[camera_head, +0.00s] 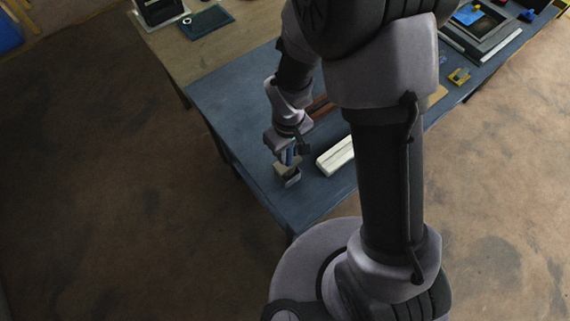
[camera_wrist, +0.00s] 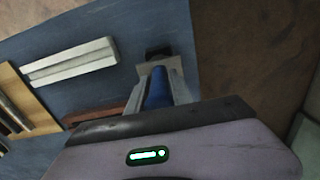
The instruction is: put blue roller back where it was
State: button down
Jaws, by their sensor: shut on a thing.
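The blue roller (camera_head: 289,157) is between the fingers of my gripper (camera_head: 290,164), near the left edge of the blue-grey table (camera_head: 228,100). In the wrist view the blue roller (camera_wrist: 158,90) runs lengthwise between the grey fingers of my gripper (camera_wrist: 158,80), which is shut on it. A small beige and grey piece shows at the far end of the fingers; I cannot tell if it is part of the roller or a separate support. Contact with the tabletop is unclear.
A white grooved bar (camera_head: 336,156) lies right of my gripper. A reddish-brown piece (camera_wrist: 100,112) and a wooden board with dark rods (camera_wrist: 14,100) lie nearby. The table edge is close on the left.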

jog(key=shift+s+f+b, duration=0.15)
jog(key=shift+f+b, duration=0.35)
jog(key=shift+f, duration=1.5)
jog(key=c, duration=1.1)
grip_release()
jog(key=shift+c, duration=0.2)
jog(key=shift+r, duration=0.1)
notch_tip(320, 180, up, 12)
jog(key=p, duration=0.3)
notch_tip(320, 180, up, 6)
jog(key=m, duration=0.2)
send_over(288, 160)
jog(key=w+d, duration=0.1)
jog(key=shift+w+d+t, duration=0.15)
jog(key=shift+t, duration=0.25)
jog(key=s+d+r+m+t+y, duration=0.1)
jog(key=s+r+m, duration=0.3)
jog(key=r, duration=0.4)
jog(key=s+d+r+m+t+y, duration=0.1)
jog(key=s+d+r+m+t, duration=0.3)
jog(key=s+r, duration=0.3)
jog(key=shift+s+d+r+m, duration=0.2)
jog(key=shift+d+r+m, duration=0.05)
jog(key=shift+r+m, duration=0.3)
